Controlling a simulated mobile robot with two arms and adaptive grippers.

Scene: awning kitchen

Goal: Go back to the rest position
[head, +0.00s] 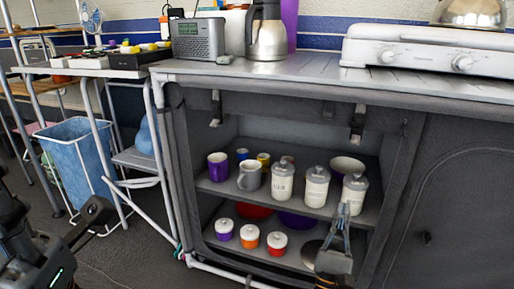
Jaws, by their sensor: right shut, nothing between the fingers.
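My right gripper (343,210) is at the lower right of the head view, in front of the open cupboard. Its narrow grey fingers point up and are together, with nothing between them. It overlaps the lower part of the rightmost lidded jar in the picture; I cannot tell whether they touch. My left arm shows dark at the lower left edge, with a dark end part (95,214) near the blue bin. I cannot make out its fingers.
The open cupboard holds mugs and lidded jars (283,184) on its upper shelf and small lidded pots (249,234) below. On top stand a radio (198,40), a steel jug (267,38) and a white stove (420,55). A blue bin (75,155) stands left.

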